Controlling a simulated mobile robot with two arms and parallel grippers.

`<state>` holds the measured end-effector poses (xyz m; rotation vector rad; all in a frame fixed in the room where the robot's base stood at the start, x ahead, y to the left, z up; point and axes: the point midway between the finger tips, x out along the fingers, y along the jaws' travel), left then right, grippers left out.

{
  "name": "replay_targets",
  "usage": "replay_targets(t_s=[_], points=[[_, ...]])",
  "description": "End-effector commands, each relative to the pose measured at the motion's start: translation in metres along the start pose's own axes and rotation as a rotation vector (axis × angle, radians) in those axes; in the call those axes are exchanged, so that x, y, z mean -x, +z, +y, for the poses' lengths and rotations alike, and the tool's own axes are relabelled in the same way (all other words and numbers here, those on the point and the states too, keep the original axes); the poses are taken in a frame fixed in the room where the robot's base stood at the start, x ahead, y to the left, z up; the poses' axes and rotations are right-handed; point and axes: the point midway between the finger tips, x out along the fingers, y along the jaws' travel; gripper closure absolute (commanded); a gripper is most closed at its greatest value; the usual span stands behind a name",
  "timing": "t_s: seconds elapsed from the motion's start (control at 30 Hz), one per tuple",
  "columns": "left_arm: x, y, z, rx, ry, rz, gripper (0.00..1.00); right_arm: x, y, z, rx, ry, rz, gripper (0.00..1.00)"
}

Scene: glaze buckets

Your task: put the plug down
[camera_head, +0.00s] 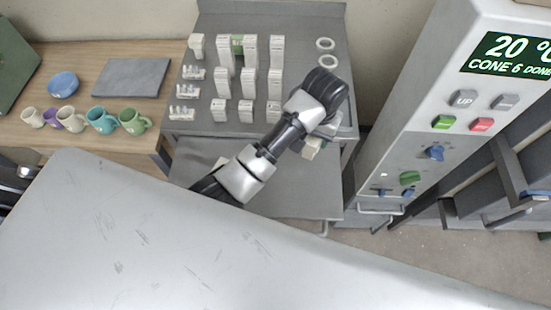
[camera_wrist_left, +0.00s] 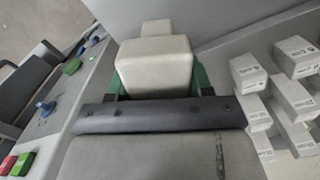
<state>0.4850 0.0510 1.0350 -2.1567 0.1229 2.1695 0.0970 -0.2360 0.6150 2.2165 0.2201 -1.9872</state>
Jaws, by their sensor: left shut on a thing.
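The plug (camera_wrist_left: 155,65) is a cream-white block with a smaller block end, seen close up in the left wrist view. My left gripper (camera_wrist_left: 157,84) is shut on it, with green finger parts showing at both sides. In the head view my left gripper (camera_head: 318,138) is over the right front part of the grey cart, and a small cream part of the plug (camera_head: 311,150) shows below it. The arm hides much of the plug there. I cannot tell whether the plug touches anything below. My right gripper is not recognisable in either view.
The grey cart (camera_head: 215,128) carries several white kiln posts (camera_head: 248,82) and two white rings (camera_head: 325,44). A panel with buttons (camera_head: 443,122) stands at the right. Several mugs (camera_head: 68,118) stand on the wooden table at the left. The cart's lower shelf (camera_head: 290,195) looks largely clear.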

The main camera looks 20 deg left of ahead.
Motion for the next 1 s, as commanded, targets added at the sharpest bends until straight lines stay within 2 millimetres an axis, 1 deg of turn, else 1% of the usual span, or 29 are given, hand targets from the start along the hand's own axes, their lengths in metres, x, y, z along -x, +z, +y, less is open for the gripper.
replay_targets(t_s=[0.03,0.2,0.3,0.4,0.53,0.63,0.7,0.8,1.0], points=[[-0.003,0.012,-0.009,0.002,-0.003,-0.005,0.75,0.012,0.007,0.000,0.000,-0.001,-0.012,0.59],[-0.026,0.042,-0.033,0.002,-0.003,-0.004,0.75,0.029,0.024,-0.002,0.001,-0.003,-0.041,0.59],[-0.037,0.055,-0.043,0.001,-0.003,-0.001,0.75,0.035,0.025,-0.002,0.000,-0.004,-0.044,0.59],[-0.045,0.063,-0.049,0.001,-0.001,0.001,0.75,0.038,0.021,-0.002,0.000,-0.003,-0.038,0.59],[-0.052,0.066,-0.052,0.001,-0.001,0.002,0.75,0.039,0.008,0.001,0.000,0.000,-0.019,0.59],[-0.067,0.067,-0.052,0.001,-0.002,-0.002,0.75,0.044,0.001,0.002,0.001,0.001,-0.008,0.59],[-0.077,0.067,-0.052,0.001,-0.002,-0.001,0.75,0.046,0.000,0.002,0.000,0.001,-0.007,0.59],[-0.087,0.066,-0.052,0.001,-0.001,0.001,0.75,0.048,0.002,0.001,0.000,0.000,-0.009,0.59],[-0.090,0.066,-0.051,0.000,0.000,0.004,0.75,0.048,0.008,-0.004,-0.001,-0.006,-0.019,0.59]])
